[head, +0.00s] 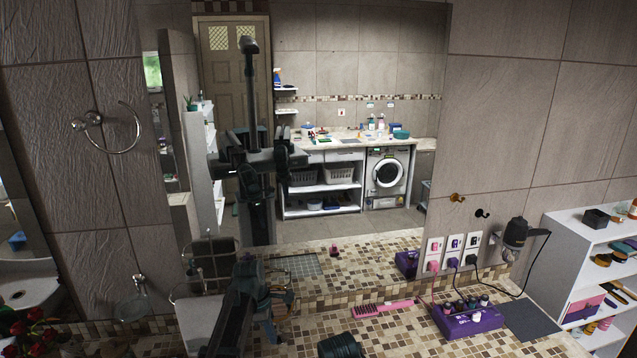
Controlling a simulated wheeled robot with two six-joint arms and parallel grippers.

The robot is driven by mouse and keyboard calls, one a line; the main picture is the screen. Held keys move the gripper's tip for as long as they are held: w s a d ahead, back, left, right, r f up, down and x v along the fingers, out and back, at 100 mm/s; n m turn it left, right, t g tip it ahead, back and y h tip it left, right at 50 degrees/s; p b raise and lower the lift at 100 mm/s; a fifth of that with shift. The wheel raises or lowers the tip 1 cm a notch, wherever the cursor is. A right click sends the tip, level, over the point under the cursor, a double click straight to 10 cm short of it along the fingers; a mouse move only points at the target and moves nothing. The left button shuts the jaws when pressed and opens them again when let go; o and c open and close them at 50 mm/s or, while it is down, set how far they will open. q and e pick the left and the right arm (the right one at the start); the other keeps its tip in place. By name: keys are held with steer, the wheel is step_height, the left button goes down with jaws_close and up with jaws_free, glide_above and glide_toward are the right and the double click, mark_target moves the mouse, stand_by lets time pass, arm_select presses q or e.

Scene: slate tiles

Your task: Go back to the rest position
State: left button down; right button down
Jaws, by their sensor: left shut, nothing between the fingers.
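My left arm rises from the bottom edge, left of centre, in front of the tiled counter (385,328). My left gripper (283,299) is dark, small in the picture and shut, with nothing held. It is above the counter's left part, close to the mirror. My right gripper is not in view. A dark ribbed round part at the bottom edge may belong to my right arm; I cannot tell.
A pink comb (383,309) and a purple box (467,320) with several bottles lie on the counter, beside a dark mat (530,319). A large mirror (345,235) stands behind. A white shelf (565,250) is at right, a towel ring (122,152) at left.

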arm_select(q)
steer(key=s+d+f+m+y+b, duration=0.1)
steer(key=s+d+f+m+b, duration=0.2)
steer(key=s+f+m+b, duration=0.4)
steer(key=s+d+f+m+y+b, duration=0.2)
steer(key=s+d+f+m+b, duration=0.2)
steer(key=s+f+m+b, duration=0.4)
steer(key=s+m, duration=0.7)
steer(key=s, duration=0.1)
steer(key=shift+s+f, duration=0.3)
steer(key=shift+f, duration=0.1)
steer(key=shift+w+a, duration=0.1)
